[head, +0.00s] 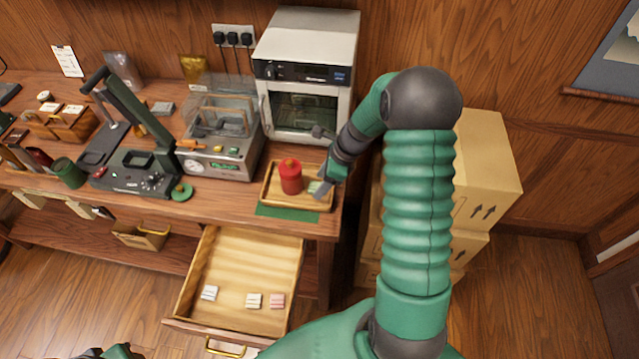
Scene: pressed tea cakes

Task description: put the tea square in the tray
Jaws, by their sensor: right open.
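The wooden tray (273,190) sits at the right end of the bench. A small pale green tea square (314,187) shows in its right part, beside a red canister (291,177). My right gripper (319,190) is open at the tray's right side, right at the pale green square. The fingers partly cover the square, so I cannot tell whether they touch it. More wrapped squares lie in the open drawer: two white ones (209,292) and a pink one (277,301). My left gripper's fingers do not show.
A steel oven (305,75) stands behind the tray, and a machine with a clear cover (220,130) stands to its left. The drawer (245,260) juts out below the bench. Cardboard boxes (485,165) are stacked right of the bench. A green mat (280,213) lies before the tray.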

